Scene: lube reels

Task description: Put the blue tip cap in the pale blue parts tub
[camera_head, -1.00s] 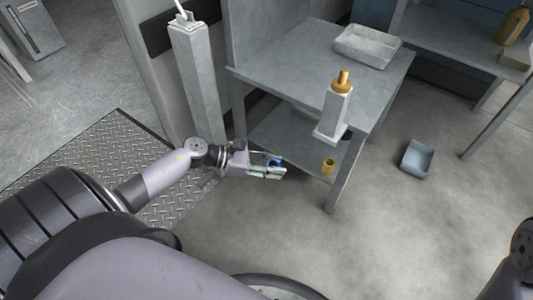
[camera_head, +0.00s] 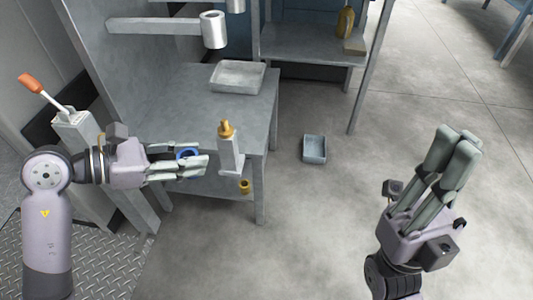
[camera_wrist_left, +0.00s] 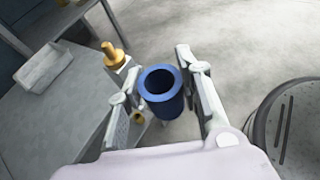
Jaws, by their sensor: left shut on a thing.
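The blue tip cap (camera_wrist_left: 163,88) is a hollow blue cylinder between the fingers of my left gripper (camera_wrist_left: 160,90) in the left wrist view. In the head view, my left gripper (camera_head: 190,165) is shut on the cap (camera_head: 188,154), in front of the grey bench at left. The fingers partly hide the cap there. The pale blue parts tub (camera_head: 315,149) stands on the floor to the right of the bench, and it looks empty. My right gripper (camera_head: 457,143) is raised at the right, its fingers close together and apart from the tub; I see nothing in it.
A white post with a brass top (camera_head: 228,150) stands at the bench's front edge, beside my left gripper. A brass cup (camera_head: 244,187) sits below it. A grey tray (camera_head: 238,77) rests on the bench. Floor around the tub is clear.

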